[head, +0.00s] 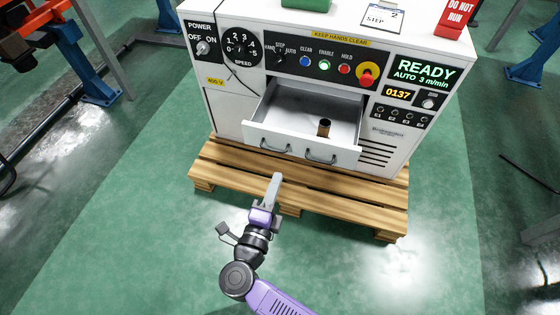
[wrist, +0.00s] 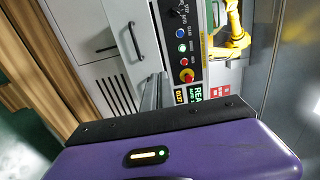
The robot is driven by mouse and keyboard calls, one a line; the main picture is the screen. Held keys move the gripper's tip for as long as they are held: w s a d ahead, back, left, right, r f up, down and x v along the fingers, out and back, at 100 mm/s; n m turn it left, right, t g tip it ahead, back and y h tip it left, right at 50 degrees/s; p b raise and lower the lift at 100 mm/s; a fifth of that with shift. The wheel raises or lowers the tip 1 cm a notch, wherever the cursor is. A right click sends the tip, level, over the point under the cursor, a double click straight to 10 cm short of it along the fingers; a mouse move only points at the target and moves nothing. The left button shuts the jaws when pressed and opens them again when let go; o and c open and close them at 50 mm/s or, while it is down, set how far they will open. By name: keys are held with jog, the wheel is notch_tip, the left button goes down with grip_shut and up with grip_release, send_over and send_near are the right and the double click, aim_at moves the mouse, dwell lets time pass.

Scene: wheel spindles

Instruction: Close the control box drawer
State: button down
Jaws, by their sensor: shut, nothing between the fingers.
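The control box drawer (head: 258,133) is pulled out of the white control box (head: 231,112). Its front has two dark handles, and a small brown cylinder (head: 324,128) lies inside. My gripper (head: 277,178) is shut and empty. It appears just in front of the drawer, with its tip below the drawer front in the head view. I cannot tell the exact gap, but no contact shows. In the wrist view the drawer front (wrist: 117,22) is seen sideways, and my grey fingers (wrist: 155,90) point toward it.
The control box stands on a wooden pallet (head: 330,205) that sticks out below the drawer. Buttons, a red stop knob (head: 367,75) and displays sit above the drawer. Blue-footed posts (head: 100,88) stand at the sides. The green floor in front is clear.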

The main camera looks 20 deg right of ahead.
aim_at(293, 136)
jog(key=b+x, duration=0.3)
jog(key=x, duration=1)
jog(key=shift+w+d, duration=0.1)
jog(key=shift+w, duration=0.1)
jog(key=shift+w+d, duration=0.2)
jog(key=b+x, duration=0.5)
jog(key=x, duration=1.2)
jog(key=shift+w+d+f, duration=0.15)
jog(key=shift+w+d, duration=0.05)
jog(key=shift+w, duration=0.05)
jog(key=shift+w+d+b, duration=0.4)
jog(key=shift+w+b, duration=0.05)
jog(key=shift+w, duration=0.1)
